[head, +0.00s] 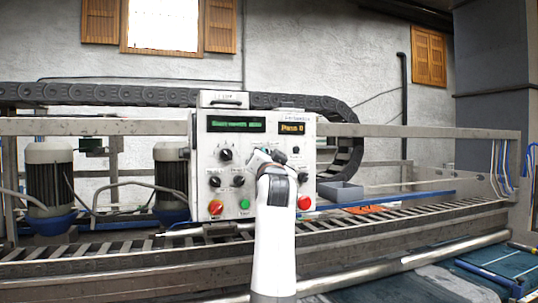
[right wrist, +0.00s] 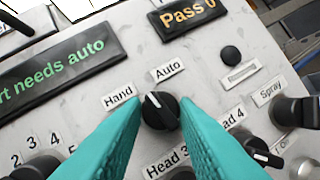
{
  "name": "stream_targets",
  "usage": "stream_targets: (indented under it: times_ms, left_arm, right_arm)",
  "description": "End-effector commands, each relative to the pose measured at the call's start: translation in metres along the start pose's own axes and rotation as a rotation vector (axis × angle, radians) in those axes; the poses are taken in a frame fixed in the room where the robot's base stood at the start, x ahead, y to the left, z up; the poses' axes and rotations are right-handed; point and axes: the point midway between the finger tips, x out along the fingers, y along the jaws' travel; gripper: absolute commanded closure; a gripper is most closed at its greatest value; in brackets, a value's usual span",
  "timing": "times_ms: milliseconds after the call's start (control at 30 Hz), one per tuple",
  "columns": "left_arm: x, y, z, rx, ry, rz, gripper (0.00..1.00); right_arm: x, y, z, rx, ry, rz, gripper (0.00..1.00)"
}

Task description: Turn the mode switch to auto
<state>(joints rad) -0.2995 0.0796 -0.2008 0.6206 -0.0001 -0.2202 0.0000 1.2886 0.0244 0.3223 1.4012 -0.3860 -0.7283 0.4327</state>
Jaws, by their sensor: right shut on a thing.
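The mode switch (right wrist: 160,111) is a round black knob with a white pointer mark, below the labels Hand (right wrist: 118,97) and Auto (right wrist: 167,70). Its mark points up and left in the right wrist view, roughly between the two labels. My right gripper (right wrist: 163,118) has its teal fingers on either side of the knob, shut on it. In the head view my right gripper (head: 264,156) is at the front of the white control box (head: 203,150), and the arm hides the switch. My left gripper is not in view.
A green-lettered display (right wrist: 60,70) ends in "needs auto"; another display (right wrist: 187,15) reads "Pass 0". Other black knobs, including one by Spray (right wrist: 295,112), sit close around. Red and green buttons line the box's lower front. A roller conveyor (head: 400,222) runs behind the box.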

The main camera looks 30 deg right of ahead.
Motion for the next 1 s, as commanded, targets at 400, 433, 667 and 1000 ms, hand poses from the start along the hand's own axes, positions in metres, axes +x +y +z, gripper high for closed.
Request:
stream_targets:
  times_ms: [400, 433, 667, 1000]
  left_arm:
    - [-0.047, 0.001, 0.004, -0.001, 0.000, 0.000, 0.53]
    - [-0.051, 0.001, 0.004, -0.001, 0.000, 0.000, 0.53]
    - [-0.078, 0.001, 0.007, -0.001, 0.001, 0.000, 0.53]
    - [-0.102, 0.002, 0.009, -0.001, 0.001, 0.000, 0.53]
  right_arm:
    - [0.002, 0.008, 0.004, 0.366, 0.034, -0.152, 0.96]
    - [0.002, 0.008, 0.005, 0.392, 0.036, -0.163, 0.96]
    - [0.002, 0.008, 0.006, 0.570, 0.048, -0.238, 0.96]
    - [0.002, 0.007, 0.005, 0.740, 0.059, -0.309, 0.96]
